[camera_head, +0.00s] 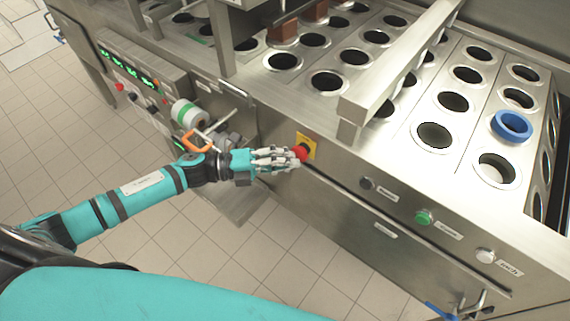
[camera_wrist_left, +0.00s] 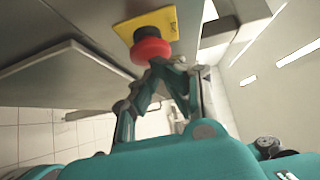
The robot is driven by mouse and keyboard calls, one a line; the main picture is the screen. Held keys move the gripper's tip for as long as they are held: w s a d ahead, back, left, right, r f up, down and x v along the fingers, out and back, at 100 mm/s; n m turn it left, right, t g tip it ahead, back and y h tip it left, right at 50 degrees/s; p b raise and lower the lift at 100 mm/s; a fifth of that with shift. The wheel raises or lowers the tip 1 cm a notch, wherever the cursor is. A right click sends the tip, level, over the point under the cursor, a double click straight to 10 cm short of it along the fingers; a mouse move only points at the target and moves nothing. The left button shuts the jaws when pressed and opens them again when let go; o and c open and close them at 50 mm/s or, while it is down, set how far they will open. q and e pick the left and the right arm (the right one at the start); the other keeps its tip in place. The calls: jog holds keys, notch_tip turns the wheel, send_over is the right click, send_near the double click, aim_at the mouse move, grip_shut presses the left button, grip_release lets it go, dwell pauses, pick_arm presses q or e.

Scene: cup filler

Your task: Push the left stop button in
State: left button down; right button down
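The left stop button is a red mushroom-shaped knob (camera_head: 301,153) on a yellow plate (camera_head: 310,141) on the front panel of the steel machine. It also shows at the top of the left wrist view (camera_wrist_left: 150,48), on its yellow plate (camera_wrist_left: 160,20). My left gripper (camera_head: 292,159) points at the button from the left, with its fingertips at the knob's edge. In the left wrist view the fingertips (camera_wrist_left: 156,68) come together just below the knob; I cannot tell whether they touch it. The gripper looks shut and empty. My right gripper is out of view.
The panel carries a black button (camera_head: 367,183), a green button (camera_head: 423,217) and a white button (camera_head: 486,255). The machine top has rows of cup holes and a blue ring (camera_head: 511,126). An orange handle (camera_head: 196,138) is near my left wrist. The tiled floor is clear.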

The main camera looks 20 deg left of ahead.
pick_arm(q)
notch_tip(320, 180, up, 10)
jog(key=shift+f, duration=0.2)
dwell(0.4)
